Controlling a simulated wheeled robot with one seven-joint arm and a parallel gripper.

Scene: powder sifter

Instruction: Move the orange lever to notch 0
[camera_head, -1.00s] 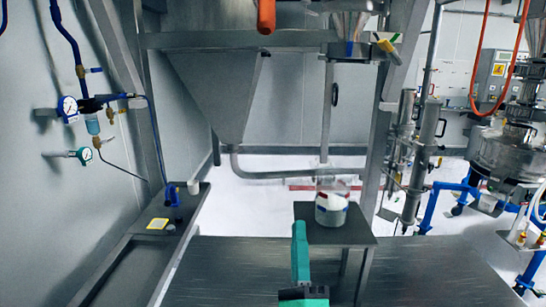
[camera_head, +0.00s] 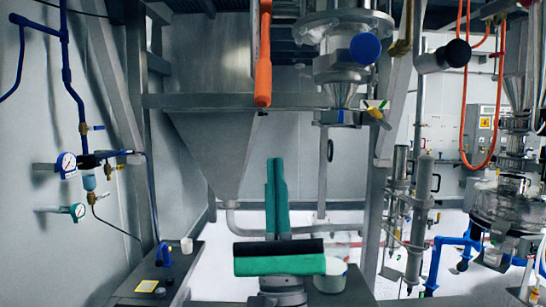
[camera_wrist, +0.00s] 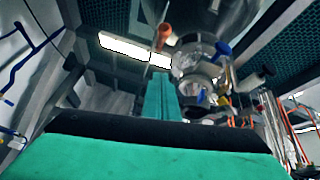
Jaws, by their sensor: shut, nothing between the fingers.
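The orange lever (camera_head: 263,78) hangs down vertically in front of the upper metal frame in the head view. It also shows in the wrist view as an orange end (camera_wrist: 162,36) ahead of the fingertips. Its notch marks cannot be read. My teal gripper (camera_head: 275,162) points upward, below the lever and slightly to its right in the head view, with a visible gap between them. Its fingers are together and empty; they also show in the wrist view (camera_wrist: 162,76).
A grey hopper (camera_head: 215,150) and a horizontal frame bar (camera_head: 200,101) stand behind the lever. A steel valve unit with a blue round knob (camera_head: 365,48) is to the right. A black knob (camera_head: 458,53) juts out farther right. A clear jar (camera_head: 329,276) is partly hidden behind my gripper.

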